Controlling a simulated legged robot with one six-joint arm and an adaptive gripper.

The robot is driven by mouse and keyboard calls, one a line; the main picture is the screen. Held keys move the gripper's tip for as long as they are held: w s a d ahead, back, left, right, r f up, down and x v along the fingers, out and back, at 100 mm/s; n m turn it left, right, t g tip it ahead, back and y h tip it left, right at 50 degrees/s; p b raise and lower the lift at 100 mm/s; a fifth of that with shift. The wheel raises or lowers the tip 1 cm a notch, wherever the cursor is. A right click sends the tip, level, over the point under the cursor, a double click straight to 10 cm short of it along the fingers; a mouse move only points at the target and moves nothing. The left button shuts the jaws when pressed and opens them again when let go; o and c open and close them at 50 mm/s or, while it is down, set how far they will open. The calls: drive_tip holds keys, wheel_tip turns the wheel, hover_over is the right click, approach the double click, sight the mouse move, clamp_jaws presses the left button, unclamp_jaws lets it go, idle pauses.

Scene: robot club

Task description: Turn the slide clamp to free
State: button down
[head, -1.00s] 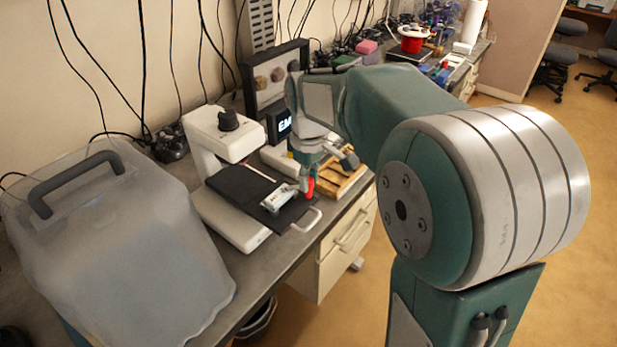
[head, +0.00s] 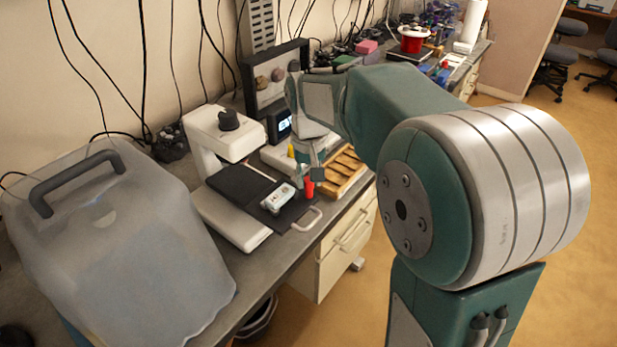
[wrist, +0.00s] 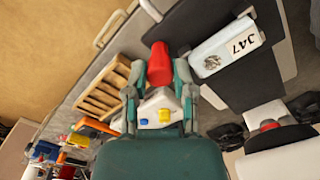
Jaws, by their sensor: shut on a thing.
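A red, rounded piece (wrist: 159,63) sits between the fingertips of my gripper (wrist: 159,72) in the wrist view. My gripper is shut on it. The red piece also shows in the head view (head: 309,188), upright by the right side of the black stage (head: 240,185). I cannot tell which of these is the slide clamp; no clamp marking is readable.
A white microscope-like stand (head: 222,136) holds the stage. A slatted wooden rack (head: 345,172) and a white base with yellow and blue parts (wrist: 160,107) are close to my gripper. Open floor lies right of the bench.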

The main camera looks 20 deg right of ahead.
drive_tip(key=shift+s+f+m, duration=0.1)
drive_tip(key=shift+f+m, duration=0.1)
drive_tip(key=shift+m, duration=0.3)
drive_tip(key=shift+c, duration=2.2)
unclamp_jaws()
drive_tip(key=shift+d, duration=0.1)
drive_tip(key=shift+r, duration=0.1)
drive_tip(key=shift+r, duration=0.2)
wheel_tip(320, 180, up, 11)
drive_tip(key=shift+w+r, duration=0.2)
